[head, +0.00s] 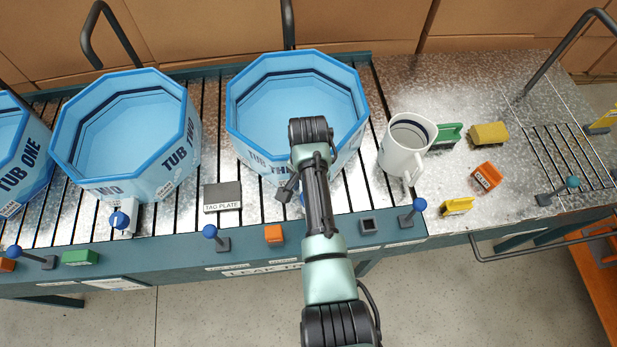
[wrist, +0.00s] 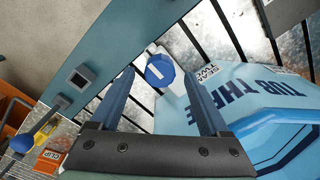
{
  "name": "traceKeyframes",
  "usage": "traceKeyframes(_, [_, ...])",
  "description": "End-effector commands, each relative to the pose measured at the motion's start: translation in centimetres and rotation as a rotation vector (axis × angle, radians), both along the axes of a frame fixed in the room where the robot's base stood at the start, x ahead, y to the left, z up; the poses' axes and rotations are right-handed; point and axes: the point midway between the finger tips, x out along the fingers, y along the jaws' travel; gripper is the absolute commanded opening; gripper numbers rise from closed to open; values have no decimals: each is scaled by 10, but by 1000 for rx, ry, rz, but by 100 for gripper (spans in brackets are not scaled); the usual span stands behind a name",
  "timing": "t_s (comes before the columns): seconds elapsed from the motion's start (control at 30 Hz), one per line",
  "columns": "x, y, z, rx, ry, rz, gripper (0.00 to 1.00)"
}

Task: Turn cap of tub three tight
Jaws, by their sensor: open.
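Tub three (head: 237,118) is a light blue octagonal tub in the middle of the slatted bench in the head view. It fills the right side of the wrist view (wrist: 235,95). Its cap (wrist: 160,70) is a round blue knob with a white stripe, on a white fitting low on the tub's front. My gripper (wrist: 159,77) is open, with one finger on either side of the cap in the picture. I see a gap on both sides and cannot tell the depth. In the head view, my arm hides most of the gripper and cap.
Tub two (head: 140,76) and tub one (head: 22,165) stand to the left. A white jug (head: 396,160) stands close right of tub three. A grey tag plate (head: 222,196) lies left of my gripper. Blue-knobbed levers (head: 210,231) line the front edge.

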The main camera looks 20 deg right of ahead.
Motion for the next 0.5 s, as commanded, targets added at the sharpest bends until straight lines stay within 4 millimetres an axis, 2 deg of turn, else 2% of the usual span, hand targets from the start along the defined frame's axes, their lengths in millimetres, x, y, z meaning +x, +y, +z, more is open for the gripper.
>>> traceKeyframes(0.5, [1,0,102,-2,-5,0,80])
